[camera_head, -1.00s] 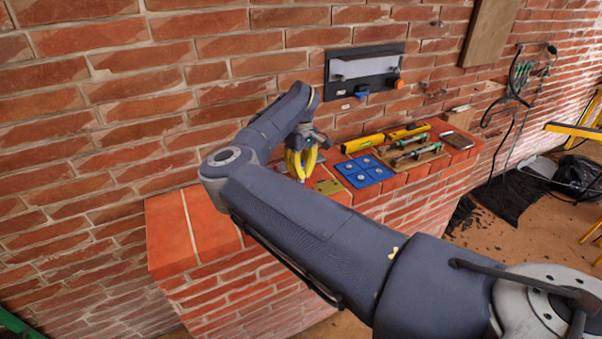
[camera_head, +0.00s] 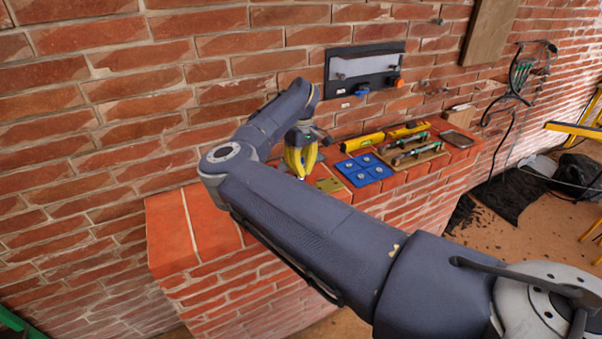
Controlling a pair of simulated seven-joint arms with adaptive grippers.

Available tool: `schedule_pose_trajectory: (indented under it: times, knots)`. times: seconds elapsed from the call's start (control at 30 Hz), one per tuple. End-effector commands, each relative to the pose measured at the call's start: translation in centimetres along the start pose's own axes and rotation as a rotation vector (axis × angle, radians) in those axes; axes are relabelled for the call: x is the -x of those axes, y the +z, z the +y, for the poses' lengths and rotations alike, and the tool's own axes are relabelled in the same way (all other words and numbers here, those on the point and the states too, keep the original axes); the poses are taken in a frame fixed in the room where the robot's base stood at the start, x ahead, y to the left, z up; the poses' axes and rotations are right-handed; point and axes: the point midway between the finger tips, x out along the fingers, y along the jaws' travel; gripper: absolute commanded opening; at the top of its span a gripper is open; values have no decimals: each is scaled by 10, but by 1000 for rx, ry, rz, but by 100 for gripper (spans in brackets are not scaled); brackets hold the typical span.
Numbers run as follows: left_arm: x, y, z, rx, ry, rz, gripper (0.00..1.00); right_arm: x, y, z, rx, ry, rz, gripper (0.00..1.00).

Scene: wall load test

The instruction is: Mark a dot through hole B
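My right gripper (camera_head: 300,163) has yellow fingers that point down, low over the brick ledge (camera_head: 168,235). Its fingertips are partly hidden behind my own forearm, and I cannot tell whether they hold anything. A brass-coloured plate (camera_head: 328,185) lies on the ledge just right of the fingers. A black-framed panel with a pale strip (camera_head: 364,68) is fixed on the wall above, with a blue part and an orange part at its lower edge. I cannot make out hole B or a marker. My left gripper is not in view.
A blue tray (camera_head: 346,169) with several round pieces lies right of the plate. Beyond it are a yellow spirit level (camera_head: 363,142), a wooden board with green-handled tools (camera_head: 437,150) and a dark flat device (camera_head: 457,139). The ledge's left end is clear.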

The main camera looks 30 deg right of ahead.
Motion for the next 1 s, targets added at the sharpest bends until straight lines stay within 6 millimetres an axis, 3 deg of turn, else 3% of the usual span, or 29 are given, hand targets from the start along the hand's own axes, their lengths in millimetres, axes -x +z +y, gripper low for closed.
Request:
schedule_pose_trajectory:
  times: [0.7, 1.0]
  knots:
    - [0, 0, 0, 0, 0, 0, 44, 42, 4, -5, 1, 0, 1, 0]
    - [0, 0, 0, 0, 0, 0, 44, 49, 5, -6, 1, 0, 1, 0]
